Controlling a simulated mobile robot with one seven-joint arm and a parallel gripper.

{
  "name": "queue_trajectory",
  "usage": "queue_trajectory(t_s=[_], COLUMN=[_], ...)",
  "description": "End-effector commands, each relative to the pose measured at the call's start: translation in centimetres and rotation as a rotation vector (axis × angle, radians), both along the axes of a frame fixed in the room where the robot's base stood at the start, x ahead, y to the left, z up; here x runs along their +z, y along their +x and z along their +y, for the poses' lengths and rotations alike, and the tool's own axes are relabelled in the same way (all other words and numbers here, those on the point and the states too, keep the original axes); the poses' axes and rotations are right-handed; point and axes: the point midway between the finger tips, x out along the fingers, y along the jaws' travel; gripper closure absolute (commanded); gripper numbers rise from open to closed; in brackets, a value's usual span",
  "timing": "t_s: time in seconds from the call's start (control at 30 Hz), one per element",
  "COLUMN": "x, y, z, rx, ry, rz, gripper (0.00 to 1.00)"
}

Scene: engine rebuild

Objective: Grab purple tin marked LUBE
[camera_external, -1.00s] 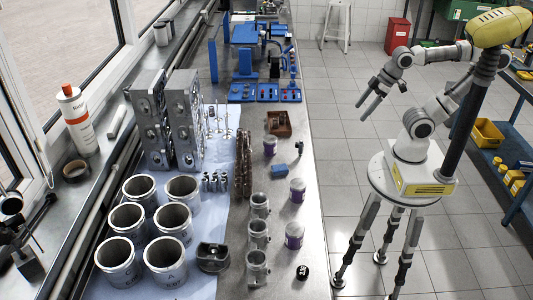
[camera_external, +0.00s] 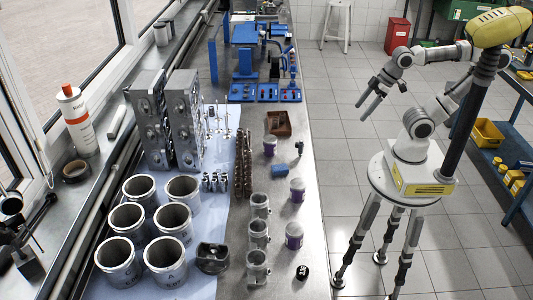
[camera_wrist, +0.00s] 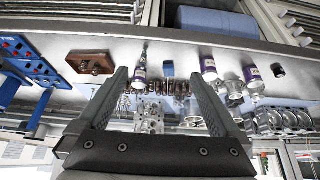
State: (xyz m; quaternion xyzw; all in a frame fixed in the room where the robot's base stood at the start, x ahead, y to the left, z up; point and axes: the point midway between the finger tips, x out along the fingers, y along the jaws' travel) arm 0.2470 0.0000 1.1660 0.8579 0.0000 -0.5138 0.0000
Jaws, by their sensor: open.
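The lettering is too small to read, so I cannot tell which is marked LUBE. My gripper (camera_external: 364,110) is open and empty, off the bench's right edge and apart from every tin. Its two fingers also show spread in the wrist view (camera_wrist: 158,75).
A small blue object (camera_external: 284,169) lies between the far and middle tins. A brown wooden tray (camera_external: 279,130) is behind the far tin. Metal cylinders (camera_external: 259,205) stand left of the nearer tins. A black round piece (camera_external: 302,272) lies in front. Open floor (camera_external: 340,170) separates arm and bench.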

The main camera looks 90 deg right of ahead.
Motion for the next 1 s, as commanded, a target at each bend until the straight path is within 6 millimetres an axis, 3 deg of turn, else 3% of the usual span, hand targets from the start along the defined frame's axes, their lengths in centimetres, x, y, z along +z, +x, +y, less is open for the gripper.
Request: queue_trajectory(t_s=[0.17, 0.37, 0.7, 1.0], x=[-0.2, -1.6, -4.8, -8.0], y=[0.3, 2.2, 8.1, 14.5], z=[-0.1, -1.1, -2.7, -1.8], rx=[0.024, 0.178, 0.579, 0.955], ry=[-0.023, -0.184, -0.595, -0.984], rz=[0.02, 0.151, 0.422, 0.633], gripper=[0.0, 0.0, 0.0, 0.0])
